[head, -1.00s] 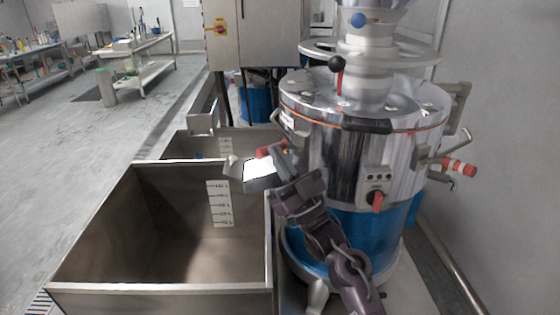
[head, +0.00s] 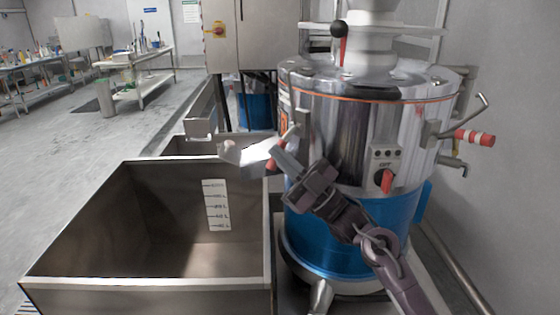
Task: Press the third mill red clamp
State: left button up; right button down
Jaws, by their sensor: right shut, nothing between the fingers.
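The mill is a shiny metal drum (head: 340,135) on a blue base (head: 335,240). A clamp with a red grip (head: 272,163) is on its left side, above the steel chute. My right gripper (head: 277,153) is shut and empty, with its fingers pointing up-left at this red grip and partly covering it. I cannot tell whether they touch. My left gripper is not in view.
A large open steel bin (head: 150,283) stands left of the mill, below the chute (head: 250,150). A control box with a red knob (head: 385,180) is on the drum's front. A grey cabinet (head: 238,45) stands behind. A wall closes the right side.

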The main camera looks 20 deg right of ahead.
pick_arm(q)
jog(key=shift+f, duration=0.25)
pick_arm(e)
jog(key=shift+d+f, duration=0.15)
jog(key=shift+f, duration=0.05)
dwell(0.3)
